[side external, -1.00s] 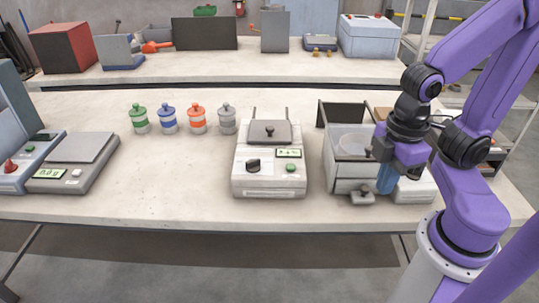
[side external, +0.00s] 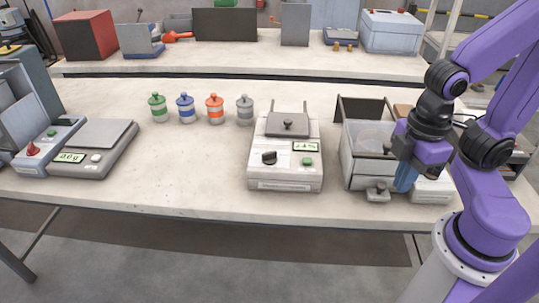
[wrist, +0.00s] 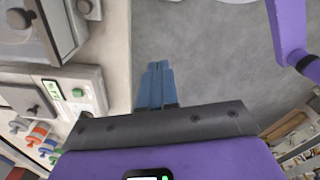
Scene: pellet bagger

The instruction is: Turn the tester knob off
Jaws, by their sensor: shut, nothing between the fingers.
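The tester appears to be the pale box (side external: 285,183) in the middle of the bench, with a black knob (side external: 269,157), a green button and a lit display. The knob's exact setting is too small to read. My gripper (side external: 403,187) is shut and empty, pointing down at the right, in front of the open-topped metal box and well apart from the knob. In the wrist view my blue fingers (wrist: 155,66) are together over grey floor. The pale box (wrist: 92,78) shows there at the left, its lower part cut off by my gripper body.
The metal box (side external: 360,168) with a small front latch stands between the tester and my gripper. A scale (side external: 107,155) and a red-knobbed unit (side external: 40,147) stand at the left. Several lidded jars (side external: 214,109) line the back. Bench left of the tester is clear.

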